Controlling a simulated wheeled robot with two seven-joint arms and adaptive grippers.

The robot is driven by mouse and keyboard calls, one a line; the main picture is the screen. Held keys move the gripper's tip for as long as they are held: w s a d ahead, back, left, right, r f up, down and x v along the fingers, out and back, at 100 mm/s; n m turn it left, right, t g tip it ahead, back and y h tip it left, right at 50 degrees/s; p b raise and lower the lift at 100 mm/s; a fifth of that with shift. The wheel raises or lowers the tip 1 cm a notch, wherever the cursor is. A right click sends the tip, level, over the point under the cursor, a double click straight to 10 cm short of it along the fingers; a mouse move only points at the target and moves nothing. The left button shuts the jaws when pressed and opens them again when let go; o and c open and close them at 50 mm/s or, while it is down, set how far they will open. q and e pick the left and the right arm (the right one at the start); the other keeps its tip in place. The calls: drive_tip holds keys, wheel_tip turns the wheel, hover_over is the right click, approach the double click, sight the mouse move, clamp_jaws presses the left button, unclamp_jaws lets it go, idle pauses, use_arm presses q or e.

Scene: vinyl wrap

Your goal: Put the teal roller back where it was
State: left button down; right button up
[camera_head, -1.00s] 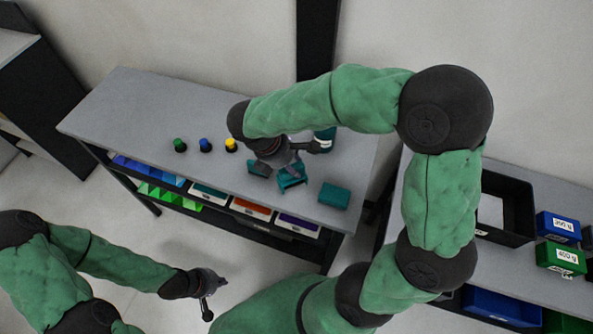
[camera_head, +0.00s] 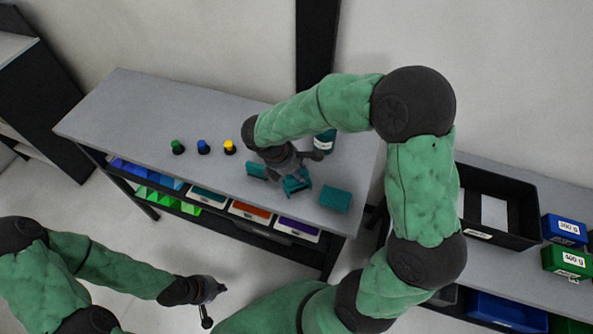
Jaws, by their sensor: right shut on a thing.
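My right gripper (camera_head: 298,178) is low over the grey table (camera_head: 150,110), shut on a teal piece (camera_head: 297,185) that I take to be the teal roller. The gripper covers much of this piece, so its shape and whether it touches the table are unclear. A teal piece (camera_head: 256,171) shows just left of the gripper, and a teal block (camera_head: 335,198) sits to its right near the front edge. My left gripper (camera_head: 214,290) hangs in front of the table, away from these things; its fingers are too small to read.
Green (camera_head: 178,147), blue (camera_head: 203,147) and yellow (camera_head: 229,147) capped items stand in a row at left. A teal labelled container (camera_head: 325,141) stands behind my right gripper. Bins fill the shelf below. At right are a black tray (camera_head: 500,238) and labelled blue (camera_head: 565,229) and green (camera_head: 567,261) boxes.

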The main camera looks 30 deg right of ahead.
drive_tip(key=shift+f, duration=0.2)
drive_tip(key=shift+s+a+f+b, duration=0.1)
drive_tip(key=shift+s+f+b, duration=0.1)
drive_tip(key=shift+f+b, duration=0.25)
clamp_jaws()
drive_tip(key=o, duration=1)
unclamp_jaws()
drive_tip(key=shift+f, duration=0.15)
drive_tip(key=shift+w, duration=0.15)
drive_tip(key=shift+r+p, duration=0.3)
drive_tip(key=shift+r, duration=0.2)
drive_tip(key=p+v, duration=0.1)
drive_tip(key=v, duration=0.3)
drive_tip(key=p+v, duration=0.1)
drive_tip(key=v, duration=0.3)
drive_tip(key=p+v, duration=0.1)
drive_tip(key=v, duration=0.3)
drive_tip(key=shift+w+r, duration=0.1)
drive_tip(key=shift+r, duration=0.3)
